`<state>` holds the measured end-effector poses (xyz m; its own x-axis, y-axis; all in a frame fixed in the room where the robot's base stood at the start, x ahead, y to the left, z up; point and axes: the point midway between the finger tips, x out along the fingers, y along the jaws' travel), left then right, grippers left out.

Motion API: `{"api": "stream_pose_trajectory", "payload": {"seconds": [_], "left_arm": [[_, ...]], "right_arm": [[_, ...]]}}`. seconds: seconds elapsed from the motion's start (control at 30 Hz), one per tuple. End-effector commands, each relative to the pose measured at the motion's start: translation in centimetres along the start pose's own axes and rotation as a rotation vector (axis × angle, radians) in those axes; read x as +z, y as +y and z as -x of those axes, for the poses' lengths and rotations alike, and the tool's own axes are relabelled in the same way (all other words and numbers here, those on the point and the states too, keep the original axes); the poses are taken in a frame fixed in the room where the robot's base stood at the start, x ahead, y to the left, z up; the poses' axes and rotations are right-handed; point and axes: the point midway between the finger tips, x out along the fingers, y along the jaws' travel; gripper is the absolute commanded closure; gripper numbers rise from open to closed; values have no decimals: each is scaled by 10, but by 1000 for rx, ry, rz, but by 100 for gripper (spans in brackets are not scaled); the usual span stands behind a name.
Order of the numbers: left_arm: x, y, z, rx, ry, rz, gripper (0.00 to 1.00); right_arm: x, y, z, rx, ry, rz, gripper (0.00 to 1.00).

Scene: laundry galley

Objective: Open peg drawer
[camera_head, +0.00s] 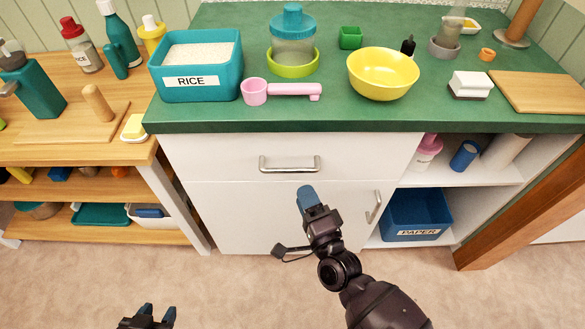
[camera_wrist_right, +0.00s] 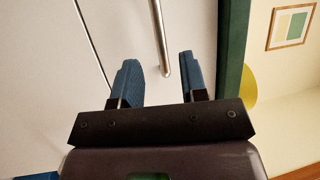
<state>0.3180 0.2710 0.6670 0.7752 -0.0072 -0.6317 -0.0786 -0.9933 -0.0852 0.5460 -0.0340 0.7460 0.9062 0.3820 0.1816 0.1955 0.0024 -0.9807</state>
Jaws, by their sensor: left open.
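The drawer (camera_head: 225,158) is a white front under the green countertop, and it looks shut, flush with the cabinet. Its silver bar handle (camera_head: 289,164) runs level across the front. My right gripper (camera_head: 307,192) is in front of the cabinet, just below the handle in the head view. In the right wrist view my right gripper (camera_wrist_right: 160,80) is open and empty, with blue fingers apart. A metal handle (camera_wrist_right: 160,40) shows between and beyond the fingers; whether it is within their reach in depth I cannot tell. My left gripper (camera_head: 157,314) is open and empty at the lower left.
Below the drawer is a cabinet door (camera_head: 245,215) with an upright handle (camera_head: 373,206). The counter above holds a rice bin (camera_head: 197,90), a pink scoop (camera_head: 285,90) and a yellow bowl (camera_head: 383,75). An open shelf with a blue paper bin (camera_head: 415,212) stands right.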

Motion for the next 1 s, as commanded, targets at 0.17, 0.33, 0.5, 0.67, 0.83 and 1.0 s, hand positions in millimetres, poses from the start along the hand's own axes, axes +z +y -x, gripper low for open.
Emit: {"api": "stream_pose_trajectory", "payload": {"seconds": [0.17, 0.33, 0.5, 0.67, 0.83, 1.0], "left_arm": [[3, 1, -1, 1, -5, 1, 57], [4, 1, -1, 1, -7, 0, 57], [3, 1, -1, 2, -4, 0, 57], [1, 1, -1, 2, 2, -1, 57], [0, 0, -1, 3, 3, -3, 57], [1, 0, -1, 3, 1, -5, 57]], "right_arm": [[1, 0, -33, -1, 0, -1, 60], [1, 1, -58, 1, -1, -1, 60], [0, 1, -73, 1, 0, 2, 60], [0, 0, -78, 2, 0, 2, 60], [0, 0, -78, 1, -1, 2, 60], [0, 0, -78, 1, -1, 2, 76]]}}
